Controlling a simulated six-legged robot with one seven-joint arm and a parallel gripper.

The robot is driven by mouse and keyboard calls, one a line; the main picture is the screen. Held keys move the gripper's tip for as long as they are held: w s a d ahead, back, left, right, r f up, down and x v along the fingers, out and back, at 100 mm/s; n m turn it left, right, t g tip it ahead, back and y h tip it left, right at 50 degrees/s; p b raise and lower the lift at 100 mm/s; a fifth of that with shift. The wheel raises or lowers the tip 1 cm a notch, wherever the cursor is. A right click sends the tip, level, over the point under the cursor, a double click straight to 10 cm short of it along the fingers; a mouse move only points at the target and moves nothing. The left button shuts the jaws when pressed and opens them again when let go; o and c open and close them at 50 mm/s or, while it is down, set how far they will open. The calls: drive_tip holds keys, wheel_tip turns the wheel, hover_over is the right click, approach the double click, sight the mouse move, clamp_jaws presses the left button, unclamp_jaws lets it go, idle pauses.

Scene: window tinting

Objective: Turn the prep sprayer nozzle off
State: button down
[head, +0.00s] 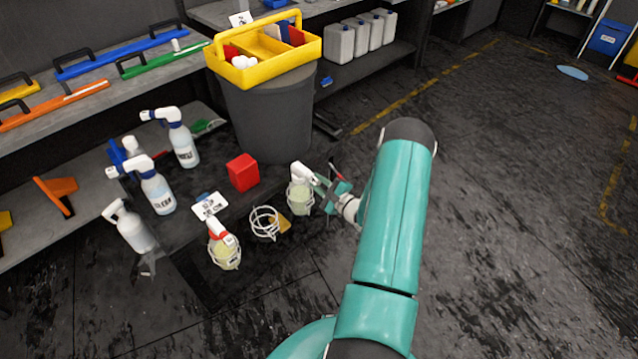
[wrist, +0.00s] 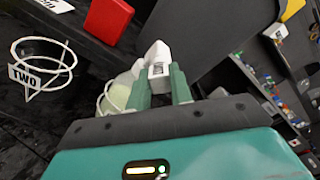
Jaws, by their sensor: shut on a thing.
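A spray bottle (head: 300,198) with pale green liquid and a white head stands in a wire ring holder at the shelf's right end. Its white nozzle (wrist: 157,56) shows between my fingers in the wrist view. My gripper (head: 327,186) reaches it from the right and is shut on the white nozzle; the fingers (wrist: 161,86) sit on either side of it. The bottle's body (wrist: 122,90) is partly hidden behind the left finger. The nozzle's on or off marking is too small to read. No label naming this bottle is legible.
An empty wire ring (head: 264,221) and a red-and-white-headed sprayer (head: 224,251) in another ring stand to the left. A red block (head: 243,172) lies behind. A grey bin (head: 268,122) carries a yellow tote (head: 236,74). Floor at right is open.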

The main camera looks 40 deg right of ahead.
drive_tip(key=n, duration=0.4)
drive_tip(key=shift+f+n, duration=0.1)
drive_tip(key=shift+n, duration=1.8)
drive_tip(key=c, duration=1.2)
unclamp_jaws()
drive_tip(key=shift+c, duration=0.2)
drive_tip(key=shift+s, duration=0.1)
drive_tip(key=s, duration=1.3)
drive_tip(key=shift+s+d, duration=0.15)
drive_tip(key=shift+s, duration=0.15)
